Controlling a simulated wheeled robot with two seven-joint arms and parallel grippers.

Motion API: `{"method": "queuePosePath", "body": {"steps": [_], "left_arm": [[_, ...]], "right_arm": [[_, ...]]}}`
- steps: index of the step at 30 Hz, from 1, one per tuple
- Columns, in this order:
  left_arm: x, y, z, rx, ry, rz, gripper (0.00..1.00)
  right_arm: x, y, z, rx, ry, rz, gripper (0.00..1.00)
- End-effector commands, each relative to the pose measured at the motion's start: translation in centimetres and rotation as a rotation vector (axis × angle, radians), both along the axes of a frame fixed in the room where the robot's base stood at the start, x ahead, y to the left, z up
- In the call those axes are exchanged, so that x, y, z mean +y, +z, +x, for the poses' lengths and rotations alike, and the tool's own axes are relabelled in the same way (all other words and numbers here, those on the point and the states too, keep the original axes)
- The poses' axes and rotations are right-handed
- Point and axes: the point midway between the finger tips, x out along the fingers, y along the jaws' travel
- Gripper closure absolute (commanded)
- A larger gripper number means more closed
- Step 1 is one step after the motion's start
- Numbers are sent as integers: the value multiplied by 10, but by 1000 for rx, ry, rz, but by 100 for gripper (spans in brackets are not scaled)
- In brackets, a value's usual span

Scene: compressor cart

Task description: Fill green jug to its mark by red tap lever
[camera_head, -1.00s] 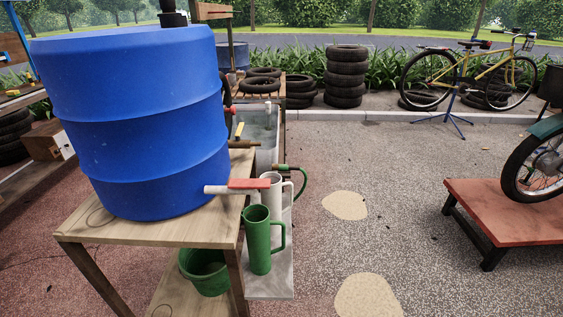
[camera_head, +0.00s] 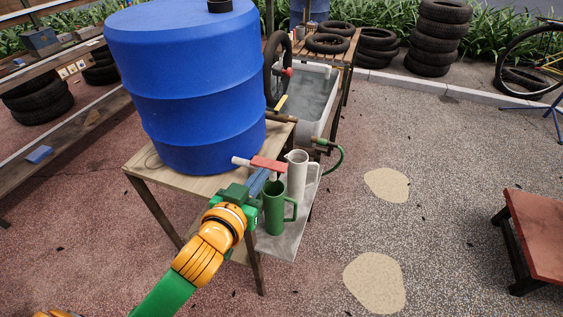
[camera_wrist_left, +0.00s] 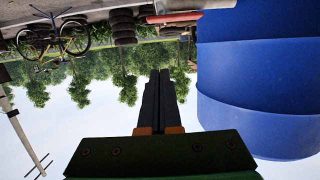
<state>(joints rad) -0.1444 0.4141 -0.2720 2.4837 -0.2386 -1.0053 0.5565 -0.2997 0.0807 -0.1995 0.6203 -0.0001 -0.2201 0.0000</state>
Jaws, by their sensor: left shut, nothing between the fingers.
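The green jug (camera_head: 273,210) stands upright below the tap, its handle to the right and its mouth open upwards. Its water level and mark cannot be made out. The red tap lever (camera_head: 268,164) lies across the end of the white tap pipe (camera_head: 241,161) on the blue barrel. My left gripper (camera_head: 261,178) is shut and empty, just left of the jug and below the lever; contact cannot be told. The wrist view shows its dark fingers (camera_wrist_left: 160,98) together, with a red bar beyond them at the top. My right gripper is out of view.
The blue barrel (camera_head: 195,100) stands on a wooden table (camera_head: 160,176) behind my gripper. A white jug (camera_head: 298,172) stands close behind the green one.

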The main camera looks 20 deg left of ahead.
Motion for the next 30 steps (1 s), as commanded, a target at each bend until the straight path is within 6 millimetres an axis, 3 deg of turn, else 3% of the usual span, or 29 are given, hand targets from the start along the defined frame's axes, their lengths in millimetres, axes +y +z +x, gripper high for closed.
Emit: {"method": "queuePosePath", "body": {"steps": [8, 21, 24, 30], "left_arm": [[0, -2, 11, 0, 0, 1, 100], [-3, -24, 101, 0, 1, 0, 100], [-3, -47, 97, 6, -1, 0, 100], [-4, -64, 97, 3, -1, 0, 100]], "right_arm": [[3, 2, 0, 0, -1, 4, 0], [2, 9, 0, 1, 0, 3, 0], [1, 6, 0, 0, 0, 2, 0], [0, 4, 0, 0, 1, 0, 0]]}}
